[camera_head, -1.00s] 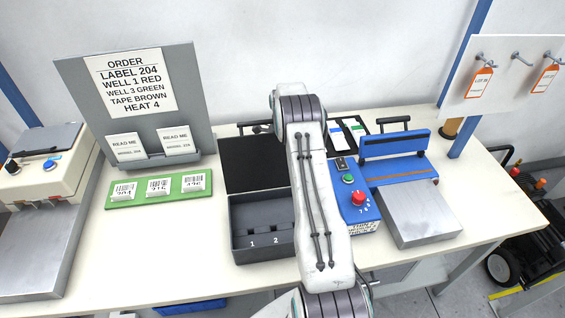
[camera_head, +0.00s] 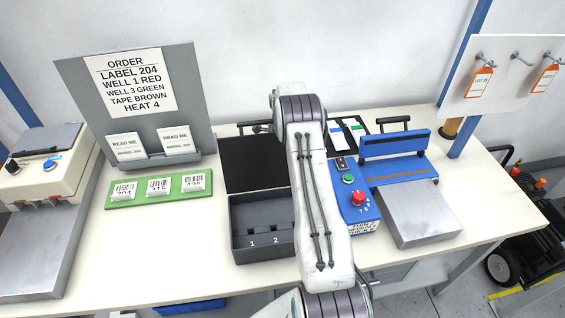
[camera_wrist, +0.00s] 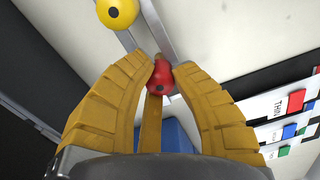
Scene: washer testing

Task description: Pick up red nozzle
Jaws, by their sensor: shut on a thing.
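The red nozzle (camera_wrist: 159,80) shows in the wrist view as a rounded red piece with a dark hole. It sits between the tips of my gripper's (camera_wrist: 166,70) two yellow ribbed fingers, which are closed on it. A yellow round nozzle (camera_wrist: 117,13) with a dark hole lies just beyond, at the top of the wrist view, apart from my fingers. In the head view my arm hides my gripper and the red nozzle.
A black open box (camera_head: 262,249) with wells marked 1 and 2 stands left of my arm. A blue machine (camera_head: 365,232) with a red knob stands close on its right, beside a blue sealer (camera_head: 395,155). A green tray (camera_head: 125,203) with labels lies left.

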